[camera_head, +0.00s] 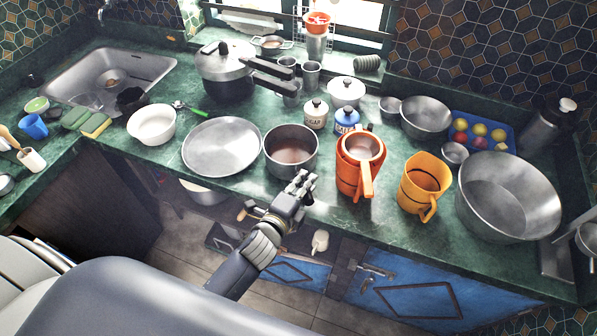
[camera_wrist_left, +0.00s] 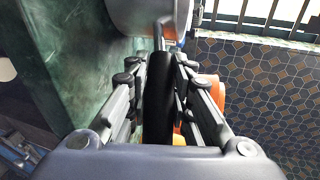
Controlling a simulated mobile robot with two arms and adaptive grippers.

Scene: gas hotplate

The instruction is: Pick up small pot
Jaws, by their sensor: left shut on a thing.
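The small pot (camera_head: 291,150) is a round steel pot with a brownish inside, at the counter's front edge. It appears to stand upright on the counter, but its base at the gripper side is partly hidden. My left gripper (camera_head: 302,182) is at the pot's near side, in front of the counter edge. In the left wrist view, my left gripper (camera_wrist_left: 158,100) is shut around a black handle (camera_wrist_left: 159,85) that runs to the steel pot (camera_wrist_left: 150,14) at the top. The head view hides most of this handle behind the fingers. My right gripper is not in view.
An orange jug (camera_head: 348,175) stands close to the pot's right, with a yellow jug (camera_head: 418,180) beyond it. A wide steel plate (camera_head: 222,146) lies to the left. A pressure cooker (camera_head: 228,85) and lidded jars (camera_head: 316,115) stand behind. Blue cabinet doors (camera_head: 420,300) are below.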

